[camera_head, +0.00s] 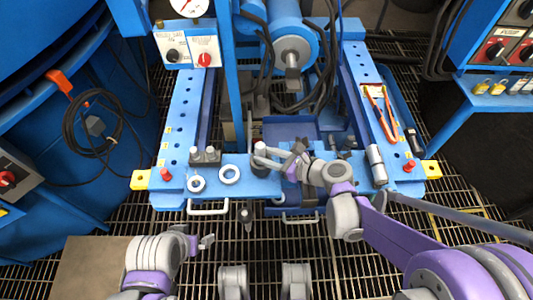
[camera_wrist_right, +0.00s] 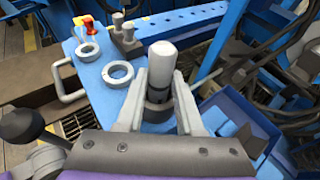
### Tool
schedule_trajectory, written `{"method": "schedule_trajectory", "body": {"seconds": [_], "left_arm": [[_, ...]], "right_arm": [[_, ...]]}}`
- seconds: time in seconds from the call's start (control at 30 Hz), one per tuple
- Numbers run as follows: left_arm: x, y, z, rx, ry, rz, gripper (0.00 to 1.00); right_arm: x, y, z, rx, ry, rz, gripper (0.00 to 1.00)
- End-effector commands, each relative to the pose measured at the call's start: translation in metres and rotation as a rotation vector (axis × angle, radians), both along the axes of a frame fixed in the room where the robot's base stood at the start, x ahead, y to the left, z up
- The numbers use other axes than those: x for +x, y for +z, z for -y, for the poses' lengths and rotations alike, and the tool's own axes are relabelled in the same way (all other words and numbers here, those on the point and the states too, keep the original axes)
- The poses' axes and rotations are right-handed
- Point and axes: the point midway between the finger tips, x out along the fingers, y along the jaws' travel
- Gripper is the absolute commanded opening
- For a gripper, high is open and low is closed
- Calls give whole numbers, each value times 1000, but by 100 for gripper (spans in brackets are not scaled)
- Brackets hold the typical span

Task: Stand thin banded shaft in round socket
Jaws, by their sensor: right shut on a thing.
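A pale grey shaft with a dark band (camera_wrist_right: 161,62) stands roughly upright between the fingers of my right gripper (camera_wrist_right: 160,105). In the head view my right gripper (camera_head: 272,157) is shut on the shaft (camera_head: 260,148) above the front of the blue frame.
Two short pegs (camera_head: 205,155) stand behind the rings. Another grey cylinder (camera_head: 375,163) is at the right of the frame, near red-handled pliers (camera_head: 383,108). Handles (camera_head: 207,207) stick out along the front edge. A hanging dark-topped thing (camera_head: 246,216) is at the front centre.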

Motion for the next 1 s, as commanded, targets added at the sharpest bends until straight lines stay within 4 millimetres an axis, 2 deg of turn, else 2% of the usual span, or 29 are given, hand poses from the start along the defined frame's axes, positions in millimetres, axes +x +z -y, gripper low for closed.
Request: {"method": "schedule_trajectory", "body": {"seconds": [0.27,0.3,0.47,0.8,1.0], "left_arm": [[0,0,0,0,0,0,100],[0,0,0,0,0,0,100],[0,0,0,0,0,0,100],[0,1,0,0,0,0,100],[-2,9,0,0,0,1,100]], "right_arm": [[0,1,0,1,0,0,0],[0,1,0,1,0,0,41],[0,0,0,1,0,0,70],[-1,1,2,-1,-1,0,71],[-17,13,23,0,-4,0,71]]}}
